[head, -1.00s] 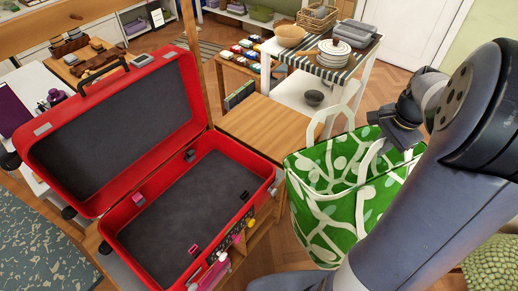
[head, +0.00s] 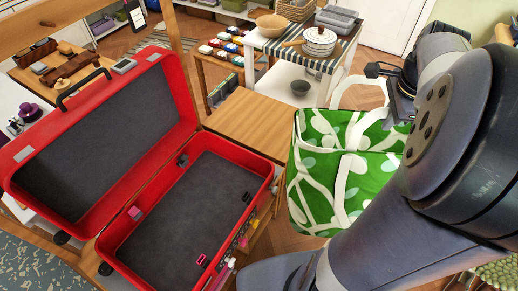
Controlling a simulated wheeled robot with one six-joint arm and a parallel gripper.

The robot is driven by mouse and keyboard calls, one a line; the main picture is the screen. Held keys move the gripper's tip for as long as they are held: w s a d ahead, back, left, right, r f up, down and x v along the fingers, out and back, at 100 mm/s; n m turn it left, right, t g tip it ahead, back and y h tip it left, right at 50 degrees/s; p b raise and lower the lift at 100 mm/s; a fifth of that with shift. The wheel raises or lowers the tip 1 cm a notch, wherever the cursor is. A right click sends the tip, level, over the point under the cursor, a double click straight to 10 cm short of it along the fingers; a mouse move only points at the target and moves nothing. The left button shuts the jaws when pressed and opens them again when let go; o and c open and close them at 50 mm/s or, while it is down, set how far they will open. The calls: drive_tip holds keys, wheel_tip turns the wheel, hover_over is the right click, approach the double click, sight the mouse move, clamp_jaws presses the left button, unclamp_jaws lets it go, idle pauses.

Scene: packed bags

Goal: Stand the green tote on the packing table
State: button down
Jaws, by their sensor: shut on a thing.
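The green tote (head: 345,180), with white branch shapes and pale handles, hangs right of the red suitcase in the head view. My gripper (head: 392,108) is at its upper right, shut on one of its handles. The fingertips are partly hidden by dark gripper parts. My arm covers the tote's lower right. A bare wooden tabletop (head: 252,124), seemingly the packing table, is left of the tote and behind the suitcase. The tote appears in front of its right edge; I cannot tell whether they touch.
A white cart (head: 282,90) with a striped cloth, dishes and a dark bowl (head: 300,87) stands behind the tote. Shelves with small coloured items stand behind the wooden top, which is clear.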

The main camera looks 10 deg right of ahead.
drive_tip(key=shift+r, duration=0.1)
wheel_tip(320, 180, up, 9)
drive_tip(key=p, duration=0.8)
drive_tip(key=shift+f, duration=0.2)
